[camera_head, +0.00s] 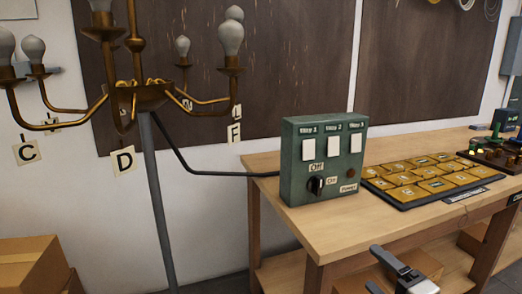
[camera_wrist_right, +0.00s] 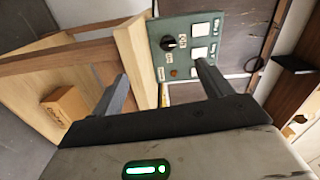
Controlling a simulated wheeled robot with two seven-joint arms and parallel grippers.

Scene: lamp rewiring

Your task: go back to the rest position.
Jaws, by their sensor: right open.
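My right gripper (camera_head: 388,270) shows at the bottom right of the head view, in front of the workbench's front edge. In the right wrist view its two fingers (camera_wrist_right: 165,92) are spread wide with nothing between them. The green control box (camera_head: 324,160) stands on the bench, with three white switches and a black knob (camera_head: 316,185) beside the Off label. The box also shows beyond the fingers in the right wrist view (camera_wrist_right: 183,68). The gripper is apart from it. My left gripper is not in view.
A brass chandelier (camera_head: 140,92) with white bulbs and lettered tags hangs on a grey pole at left. A black cable runs to the box. A tray of yellow tiles (camera_head: 425,180) lies on the wooden workbench (camera_head: 270,163). Cardboard boxes (camera_head: 32,265) sit at lower left.

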